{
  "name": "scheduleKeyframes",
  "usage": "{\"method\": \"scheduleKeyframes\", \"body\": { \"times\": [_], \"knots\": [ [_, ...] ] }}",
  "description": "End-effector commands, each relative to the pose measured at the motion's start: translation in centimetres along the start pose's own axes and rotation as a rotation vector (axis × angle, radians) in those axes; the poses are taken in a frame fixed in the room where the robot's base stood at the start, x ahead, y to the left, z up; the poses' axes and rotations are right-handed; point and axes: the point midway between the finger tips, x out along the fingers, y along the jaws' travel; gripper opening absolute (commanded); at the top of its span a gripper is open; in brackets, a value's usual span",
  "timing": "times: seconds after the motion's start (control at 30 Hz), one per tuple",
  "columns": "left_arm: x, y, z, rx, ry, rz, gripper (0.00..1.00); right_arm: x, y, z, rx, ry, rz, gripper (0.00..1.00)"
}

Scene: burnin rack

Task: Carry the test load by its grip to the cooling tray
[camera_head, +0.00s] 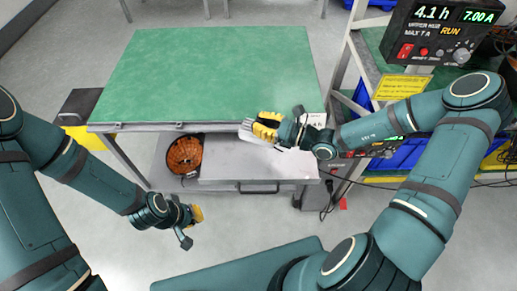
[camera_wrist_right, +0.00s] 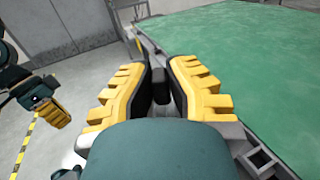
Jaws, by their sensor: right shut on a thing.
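My right gripper (camera_head: 262,128) is over the front edge of the green-topped table (camera_head: 210,75) in the head view. It is shut on a black grip (camera_wrist_right: 160,86), seen between its yellow fingers in the wrist view. A light grey piece (camera_head: 246,134), apparently the test load, shows at the fingers in the head view; most of it is hidden. My left gripper (camera_head: 195,214) hangs low in front of the table, apart from it; its finger opening is unclear. It also shows in the wrist view (camera_wrist_right: 55,115). I cannot pick out a cooling tray.
The power unit (camera_head: 440,32), reading 4.1 h and 7.00 A, stands on the rack at right. A yellow sign (camera_head: 400,87) hangs below it. The green top is clear.

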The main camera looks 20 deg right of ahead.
Motion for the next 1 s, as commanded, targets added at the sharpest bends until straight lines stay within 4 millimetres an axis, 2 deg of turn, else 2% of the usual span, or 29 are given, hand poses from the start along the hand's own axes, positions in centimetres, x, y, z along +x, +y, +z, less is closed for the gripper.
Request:
{"method": "scheduleKeyframes", "body": {
  "times": [0.03, 0.2, 0.47, 0.67, 1.0],
  "knots": [
    [0.5, -0.2, 0.0, 0.001, 0.001, 0.0, 0.0, 0.0, 0.0, -1.2, 0.003, -0.002, 0.001, 0.0],
    [1.3, -0.5, -0.1, 0.001, 0.006, 0.0, 0.0, 0.0, 0.0, -4.0, 0.002, -0.002, 0.0, 0.0],
    [1.8, -0.7, -0.2, 0.001, 0.009, 0.0, 0.0, 0.0, 0.0, -5.9, 0.001, -0.002, 0.0, 0.0],
    [2.7, -1.0, -0.3, 0.002, 0.014, -0.001, 0.0, 0.0, 0.0, -8.5, 0.0, -0.002, -0.001, 0.0],
    [2.7, -1.0, -0.4, 0.002, 0.015, -0.001, 0.0, 0.0, 0.0, -8.9, -0.001, -0.002, 0.0, 0.0]
  ]
}}
